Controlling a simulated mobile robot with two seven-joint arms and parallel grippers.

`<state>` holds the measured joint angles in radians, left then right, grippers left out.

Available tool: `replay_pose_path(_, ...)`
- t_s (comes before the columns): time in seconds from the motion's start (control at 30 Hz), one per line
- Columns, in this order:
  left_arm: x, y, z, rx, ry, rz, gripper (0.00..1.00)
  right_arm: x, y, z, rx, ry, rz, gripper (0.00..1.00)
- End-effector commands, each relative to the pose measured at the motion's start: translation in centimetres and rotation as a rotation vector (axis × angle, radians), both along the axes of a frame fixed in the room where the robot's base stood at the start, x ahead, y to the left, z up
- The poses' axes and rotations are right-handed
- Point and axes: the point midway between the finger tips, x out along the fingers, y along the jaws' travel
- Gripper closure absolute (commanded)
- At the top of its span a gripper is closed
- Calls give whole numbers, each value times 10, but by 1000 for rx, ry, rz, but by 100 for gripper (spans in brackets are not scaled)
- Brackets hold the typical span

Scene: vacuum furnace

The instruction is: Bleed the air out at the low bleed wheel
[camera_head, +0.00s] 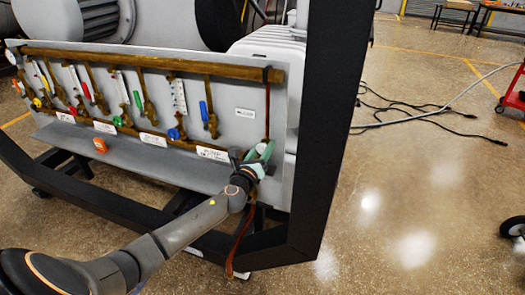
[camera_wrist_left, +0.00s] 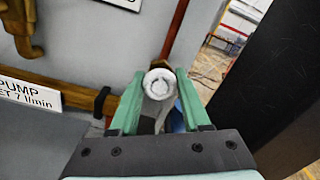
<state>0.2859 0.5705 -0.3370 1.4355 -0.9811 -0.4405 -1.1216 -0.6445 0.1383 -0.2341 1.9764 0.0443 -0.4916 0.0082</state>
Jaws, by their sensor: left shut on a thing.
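The low bleed wheel (camera_wrist_left: 160,84) is a small round whitish-grey knob with a dark mark on its face. It sits at the lower right end of the pipe panel (camera_head: 225,85). My left gripper (camera_head: 263,149) reaches this corner, and its two green fingers stand on either side of the wheel. In the left wrist view the fingers (camera_wrist_left: 161,92) are shut on the wheel. In the head view the gripper mostly hides the wheel. My right gripper is not in view.
A dark frame post (camera_head: 330,110) stands close to the right of the wheel, joined to a low frame bar. A reddish hose (camera_head: 240,240) hangs below. Valves with coloured handles line the panel. A small orange object (camera_head: 100,145) lies on the grey ledge (camera_head: 150,165).

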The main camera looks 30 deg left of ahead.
Motion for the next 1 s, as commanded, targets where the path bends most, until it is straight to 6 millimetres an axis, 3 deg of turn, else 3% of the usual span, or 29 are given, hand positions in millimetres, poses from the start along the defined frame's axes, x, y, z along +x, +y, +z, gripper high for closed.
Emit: replay_pose_path(1.0,0,-2,0,-944,-225,1,100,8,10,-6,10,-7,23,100)
